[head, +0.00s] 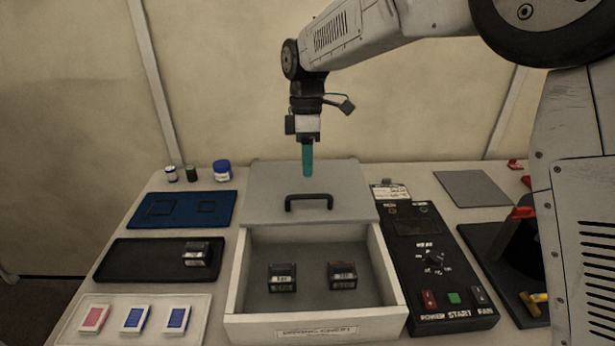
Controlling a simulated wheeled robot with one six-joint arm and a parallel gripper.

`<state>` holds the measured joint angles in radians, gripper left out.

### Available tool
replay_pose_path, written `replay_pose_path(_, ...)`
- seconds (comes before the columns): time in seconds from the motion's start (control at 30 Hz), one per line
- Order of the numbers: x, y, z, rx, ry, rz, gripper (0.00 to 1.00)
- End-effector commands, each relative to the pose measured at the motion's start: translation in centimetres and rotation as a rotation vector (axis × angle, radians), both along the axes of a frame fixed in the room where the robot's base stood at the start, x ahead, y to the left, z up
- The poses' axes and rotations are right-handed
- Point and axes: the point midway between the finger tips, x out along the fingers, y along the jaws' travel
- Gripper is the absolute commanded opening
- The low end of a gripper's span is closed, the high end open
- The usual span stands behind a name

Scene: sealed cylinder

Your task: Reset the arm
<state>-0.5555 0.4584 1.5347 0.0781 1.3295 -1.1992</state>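My gripper (307,140) hangs from the arm above the back of the grey cabinet, pointing down. A teal cylinder (307,160) sticks straight down from between its fingers, upright and apart from the cabinet lid. The fingers are small in this view but appear shut on the cylinder. Below it is the grey cabinet (265,207) with a dark handle (309,202) on its top. Its front drawer (235,297) is pulled open. Two small dark labelled boxes stand in the drawer, one at left (282,278) and one at right (342,275).
A control panel (420,250) stands right of the drawer. Small jars (222,171) stand behind. A dark stand (510,262) is at right.

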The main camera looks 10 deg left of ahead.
Motion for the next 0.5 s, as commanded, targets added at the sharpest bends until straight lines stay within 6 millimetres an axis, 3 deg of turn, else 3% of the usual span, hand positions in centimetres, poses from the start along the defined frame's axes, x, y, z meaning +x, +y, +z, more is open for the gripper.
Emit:
replay_pose_path(0.17, 0.25, 0.02, 1.24, 0.000, 0.000, 0.000, 0.34)
replay_pose_path(0.5, 0.24, 0.01, 1.28, -0.003, 0.001, -0.013, 0.34)
